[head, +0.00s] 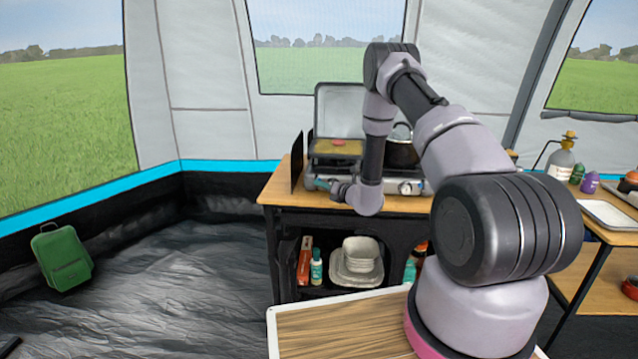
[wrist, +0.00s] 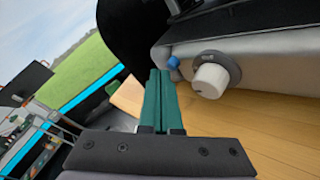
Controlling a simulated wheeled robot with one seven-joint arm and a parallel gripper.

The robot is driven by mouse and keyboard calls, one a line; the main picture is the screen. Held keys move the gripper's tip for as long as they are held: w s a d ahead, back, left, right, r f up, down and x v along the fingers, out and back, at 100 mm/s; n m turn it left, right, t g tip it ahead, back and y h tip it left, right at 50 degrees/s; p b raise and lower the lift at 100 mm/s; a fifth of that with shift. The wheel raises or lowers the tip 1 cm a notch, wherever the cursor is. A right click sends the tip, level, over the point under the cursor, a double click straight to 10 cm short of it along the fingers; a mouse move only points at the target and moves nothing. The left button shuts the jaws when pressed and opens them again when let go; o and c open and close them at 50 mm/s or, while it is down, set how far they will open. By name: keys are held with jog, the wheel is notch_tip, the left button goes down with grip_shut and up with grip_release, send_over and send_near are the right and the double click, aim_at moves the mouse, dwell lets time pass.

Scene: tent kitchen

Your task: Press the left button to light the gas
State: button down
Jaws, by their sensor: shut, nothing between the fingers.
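The camping stove (head: 400,186) stands on the wooden table, with a pan holding a reddish item on its left and a pot on its right. In the wrist view, its silver front panel (wrist: 265,68) has a small blue button (wrist: 174,63) just left of a white knob (wrist: 210,78). My gripper (wrist: 160,72) has its teal fingers shut together and empty. The fingertips are just left of the blue button and very near it; I cannot tell whether they touch. In the head view my gripper (head: 319,184) is at the stove's left front. The blue button cannot be made out there.
A dark upright panel (head: 297,163) stands left of the stove. The table top (head: 280,190) is bare at its left front corner. Bottles and dishes sit on the shelf below. A side table with a tray (head: 606,213) is at the right.

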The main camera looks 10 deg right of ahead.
jog(key=shift+w+d, duration=0.1)
jog(key=shift+w, duration=0.25)
dwell(0.3)
jog(key=shift+s+a, duration=0.25)
jog(key=shift+s, duration=0.55)
jog(key=shift+s+a, duration=0.25)
jog(key=shift+s, duration=0.55)
jog(key=shift+s+a, duration=0.3)
jog(key=shift+s, duration=0.5)
jog(key=shift+s+a, duration=0.25)
jog(key=shift+s, duration=0.55)
